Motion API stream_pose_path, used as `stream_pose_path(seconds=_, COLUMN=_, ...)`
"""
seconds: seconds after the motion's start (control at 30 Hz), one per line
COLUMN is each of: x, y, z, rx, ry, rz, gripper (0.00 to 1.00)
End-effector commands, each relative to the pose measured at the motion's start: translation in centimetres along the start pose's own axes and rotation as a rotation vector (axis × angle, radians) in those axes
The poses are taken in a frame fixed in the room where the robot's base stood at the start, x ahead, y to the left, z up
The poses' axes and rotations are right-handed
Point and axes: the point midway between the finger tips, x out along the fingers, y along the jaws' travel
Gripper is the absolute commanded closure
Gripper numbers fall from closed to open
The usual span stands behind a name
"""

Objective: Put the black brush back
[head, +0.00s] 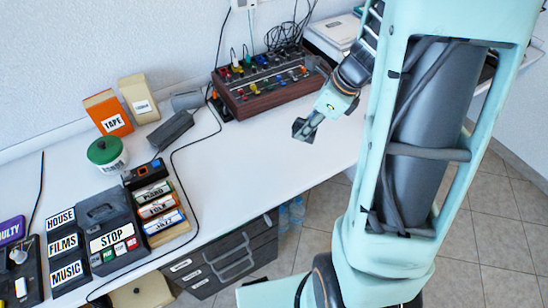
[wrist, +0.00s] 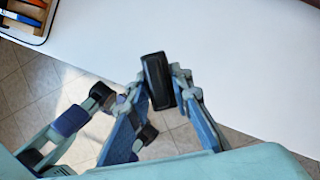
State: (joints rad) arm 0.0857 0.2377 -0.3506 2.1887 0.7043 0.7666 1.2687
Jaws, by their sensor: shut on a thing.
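The black brush (wrist: 158,82) is a short dark block between the fingertips of my gripper in the wrist view. My gripper (wrist: 160,76) is shut on it, with a finger on each side. In the head view my gripper (head: 308,124) hangs near the front edge of the white table, right of its middle, with the dark brush (head: 299,129) at its tip. I cannot tell how high the brush is above the table.
The white table (head: 250,155) is clear left of my gripper. A wooden mixer (head: 268,88) with coloured knobs stands behind. A black STOP unit (head: 108,219), labelled cases (head: 162,207) and a green-lidded pot (head: 106,153) stand left. A tray with pens (wrist: 42,34) shows in the wrist view.

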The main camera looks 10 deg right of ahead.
Motion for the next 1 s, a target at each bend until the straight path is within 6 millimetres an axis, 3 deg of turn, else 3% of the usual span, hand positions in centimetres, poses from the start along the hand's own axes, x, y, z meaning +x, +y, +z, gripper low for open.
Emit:
stream_pose_path(seconds=0.2, x=0.6, y=-0.2, z=-2.4, rx=0.372, ry=-0.001, rz=-0.157, gripper=1.00)
stream_pose_path(seconds=0.5, x=0.7, y=-0.4, z=-3.5, rx=0.555, ry=0.001, rz=-0.231, gripper=1.00)
stream_pose_path(seconds=0.67, x=2.8, y=-0.9, z=-1.8, rx=0.560, ry=0.004, rz=-0.231, gripper=1.00)
stream_pose_path(seconds=0.93, x=8.1, y=-2.4, z=3.1, rx=0.559, ry=0.005, rz=-0.230, gripper=1.00)
stream_pose_path(seconds=1.0, x=10.1, y=-2.7, z=3.3, rx=0.562, ry=0.006, rz=-0.231, gripper=1.00)
